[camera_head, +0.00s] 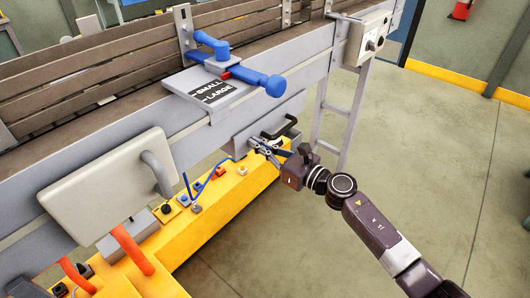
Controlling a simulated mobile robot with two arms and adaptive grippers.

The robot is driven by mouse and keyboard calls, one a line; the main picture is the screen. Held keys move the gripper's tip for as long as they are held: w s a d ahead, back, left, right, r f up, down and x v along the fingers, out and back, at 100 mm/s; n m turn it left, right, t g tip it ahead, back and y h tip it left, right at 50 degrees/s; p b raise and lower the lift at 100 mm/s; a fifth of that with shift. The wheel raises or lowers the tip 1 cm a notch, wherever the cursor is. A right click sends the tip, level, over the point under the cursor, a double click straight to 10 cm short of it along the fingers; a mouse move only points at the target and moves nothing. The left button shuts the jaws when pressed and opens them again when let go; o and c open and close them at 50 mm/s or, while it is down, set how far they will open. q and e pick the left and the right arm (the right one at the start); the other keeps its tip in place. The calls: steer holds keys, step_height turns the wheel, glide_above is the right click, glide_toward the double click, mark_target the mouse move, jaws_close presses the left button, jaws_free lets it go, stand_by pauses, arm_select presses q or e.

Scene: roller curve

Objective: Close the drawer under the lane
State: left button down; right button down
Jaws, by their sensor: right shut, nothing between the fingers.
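The lane (150,75) is a grey-sided conveyor running from lower left to upper right. Under it, a small grey drawer (246,133) with a black handle (284,127) shows behind my right gripper. How far the drawer stands out is hard to tell. My right gripper (258,145) is shut and empty, with its fingertips at the front of the drawer, just below and left of the handle. Whether it touches the drawer cannot be told. The gripper hides part of the drawer front. My left gripper is not in view.
A yellow base (220,205) with small knobs and a blue bent rod (205,184) lies below the drawer. A blue lever (248,77) and a small/large label plate (213,92) overhang it. A grey panel (110,185) is at left. Floor at right is clear.

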steer(key=shift+r, duration=0.2)
